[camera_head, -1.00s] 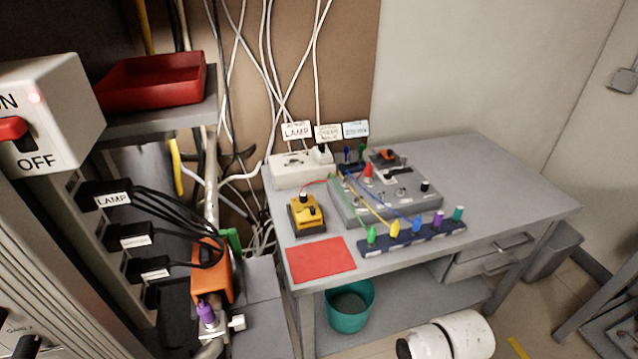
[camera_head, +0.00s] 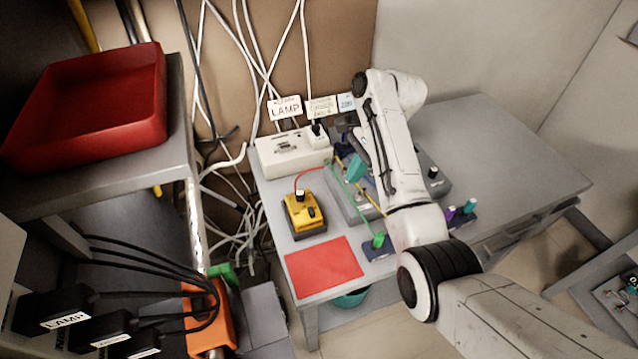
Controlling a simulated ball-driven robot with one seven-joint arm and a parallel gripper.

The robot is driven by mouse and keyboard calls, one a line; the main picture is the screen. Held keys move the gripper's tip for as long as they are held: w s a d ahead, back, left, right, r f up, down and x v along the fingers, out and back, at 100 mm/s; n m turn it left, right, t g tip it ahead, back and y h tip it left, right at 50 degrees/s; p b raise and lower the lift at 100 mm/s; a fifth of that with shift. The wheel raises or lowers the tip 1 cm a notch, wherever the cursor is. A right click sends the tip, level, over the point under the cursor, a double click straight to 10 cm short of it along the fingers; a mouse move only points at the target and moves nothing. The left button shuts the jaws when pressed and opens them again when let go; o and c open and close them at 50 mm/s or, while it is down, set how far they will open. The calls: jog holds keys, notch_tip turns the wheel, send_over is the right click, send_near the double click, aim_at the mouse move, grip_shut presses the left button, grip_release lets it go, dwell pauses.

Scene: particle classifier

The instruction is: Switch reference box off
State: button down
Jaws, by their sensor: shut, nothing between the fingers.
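No label reading "reference box" is legible. A red wire runs from near the yellow box's top toward the grey box. My white arm comes in from the lower right and rises over the grey box, hiding much of its panel. What looks like my gripper (camera_head: 357,169), with a teal tip, points down over the grey box's left rear part. It appears shut and empty, apart from the yellow box. Whether it touches anything is unclear.
A white power strip (camera_head: 290,152) with a LAMP card lies behind the yellow box. A red mat (camera_head: 323,267) lies in front. A shelf with a red tray (camera_head: 95,105) and black LAMP plugs (camera_head: 65,308) stand left. The desk's right side (camera_head: 500,150) is clear.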

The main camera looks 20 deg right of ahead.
aim_at(311, 212)
jog(key=shift+w+r, duration=0.45)
jog(key=shift+w, duration=0.05)
jog(key=shift+f, duration=0.15)
jog(key=shift+s+a+f+b, duration=0.1)
jog(key=shift+a+f+b, duration=0.1)
jog(key=shift+a+f, duration=1.2)
jog(key=shift+w+a+f+b, duration=0.1)
jog(key=shift+a+f+b, duration=0.05)
jog(key=shift+a+f, duration=1.25)
jog(key=shift+s+a+f+b, duration=0.1)
jog(key=shift+a+f+b, duration=0.1)
jog(key=shift+a+f, duration=1.2)
jog(key=shift+d+f, duration=0.35)
